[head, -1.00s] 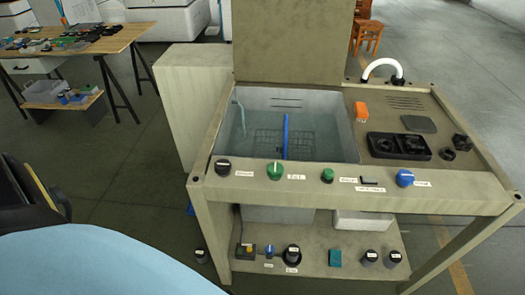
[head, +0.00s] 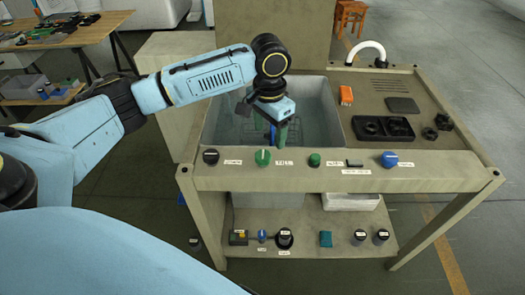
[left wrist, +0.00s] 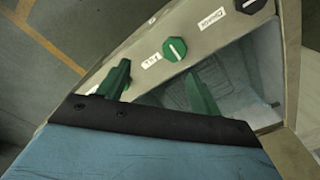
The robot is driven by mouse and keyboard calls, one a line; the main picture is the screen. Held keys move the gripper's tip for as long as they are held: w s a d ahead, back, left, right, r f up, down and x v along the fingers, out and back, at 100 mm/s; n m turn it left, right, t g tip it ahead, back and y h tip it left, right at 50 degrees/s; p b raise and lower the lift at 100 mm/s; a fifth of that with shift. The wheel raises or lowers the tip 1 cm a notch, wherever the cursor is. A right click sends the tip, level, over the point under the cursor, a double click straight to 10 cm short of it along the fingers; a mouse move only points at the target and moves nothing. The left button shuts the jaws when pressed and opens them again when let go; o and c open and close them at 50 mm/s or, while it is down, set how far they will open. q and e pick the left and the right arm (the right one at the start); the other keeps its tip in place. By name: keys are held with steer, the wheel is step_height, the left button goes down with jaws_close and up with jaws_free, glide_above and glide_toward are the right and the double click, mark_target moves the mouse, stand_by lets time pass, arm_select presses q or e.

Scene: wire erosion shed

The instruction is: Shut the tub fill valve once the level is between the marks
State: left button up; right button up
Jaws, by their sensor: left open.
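The wash tub (head: 333,112) is set in the bench with water and a wire rack inside. The green valve knob (head: 262,157) on the front rail has a white pointer line standing near upright; its small label seems to read "FILL". It also shows in the left wrist view (left wrist: 174,49). My left gripper (head: 279,135) hangs over the tub's front part, behind and right of this knob, not touching it. Its green fingers (left wrist: 160,88) are apart and empty. A blue upright strip in the tub is mostly hidden by the gripper. I cannot read level marks.
On the rail are a black knob (head: 211,156), a smaller green knob (head: 314,159) and a blue knob (head: 389,159). An orange item (head: 345,95) and black tray (head: 382,129) lie on the right deck. The raised lid panel stands behind the tub.

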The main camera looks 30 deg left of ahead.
mark_target(262, 155)
arm_select(q)
steer(key=shift+n, duration=0.5)
steer(key=a+f, duration=0.1)
steer(key=f, duration=0.5)
steer(key=w+a+f+b, duration=0.1)
steer(key=f, duration=0.2)
steer(key=shift+a+f, duration=0.15)
steer(key=shift+a, duration=0.2)
steer(key=shift+f, duration=0.7)
steer(key=shift+c, duration=0.4)
